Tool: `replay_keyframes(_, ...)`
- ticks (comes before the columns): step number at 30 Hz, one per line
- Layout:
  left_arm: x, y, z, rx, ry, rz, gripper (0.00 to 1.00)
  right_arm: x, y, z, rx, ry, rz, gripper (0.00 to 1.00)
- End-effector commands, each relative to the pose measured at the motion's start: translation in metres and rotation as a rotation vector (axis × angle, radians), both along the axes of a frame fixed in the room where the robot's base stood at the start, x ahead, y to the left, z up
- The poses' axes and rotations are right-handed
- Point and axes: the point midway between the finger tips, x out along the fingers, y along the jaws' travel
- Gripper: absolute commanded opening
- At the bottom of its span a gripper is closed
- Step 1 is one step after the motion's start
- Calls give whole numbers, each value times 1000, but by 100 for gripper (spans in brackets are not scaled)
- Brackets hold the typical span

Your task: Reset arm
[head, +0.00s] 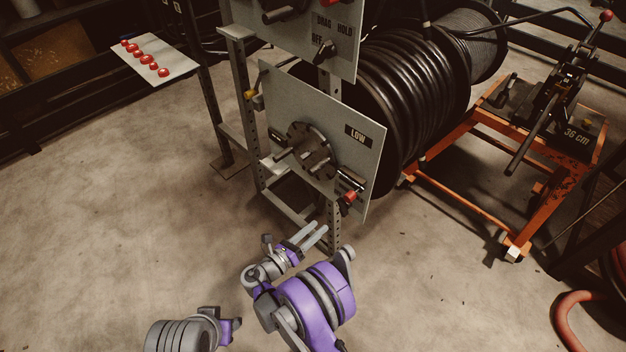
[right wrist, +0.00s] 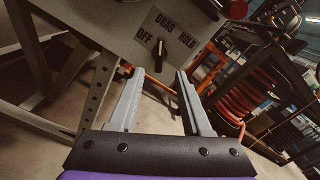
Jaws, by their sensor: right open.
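My right gripper (head: 316,233) is in the lower middle of the head view, in front of the lower panel and low over the floor. Its two grey fingers are parallel and apart, with nothing between them. The right wrist view also shows the gripper (right wrist: 157,78) open and empty, pointing towards the panel marked DRAG, HOLD and OFF (right wrist: 185,22), with a gap to it. Another grey and purple part of mine (head: 190,335) shows at the bottom left. My left gripper cannot be made out.
The lower panel (head: 365,165) carries a round dial (head: 310,150), a LOW label and a red-tipped lever (head: 348,198). A black hose reel (head: 420,95) stands behind. An orange cart (head: 465,205) is at right. A plate with red buttons (head: 160,62) is upper left. Left floor is clear.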

Motion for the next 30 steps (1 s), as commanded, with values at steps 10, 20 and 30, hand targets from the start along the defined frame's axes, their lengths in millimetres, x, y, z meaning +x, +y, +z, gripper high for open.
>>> replay_keyframes(10,0,0,0,0,0,0,50,7,-20,13,112,-14,-26,49)
replay_keyframes(20,0,0,0,0,0,0,50,-9,-113,68,737,-174,-260,49)
replay_keyframes(30,0,0,0,0,0,0,50,-99,-175,111,1368,-497,-688,49)
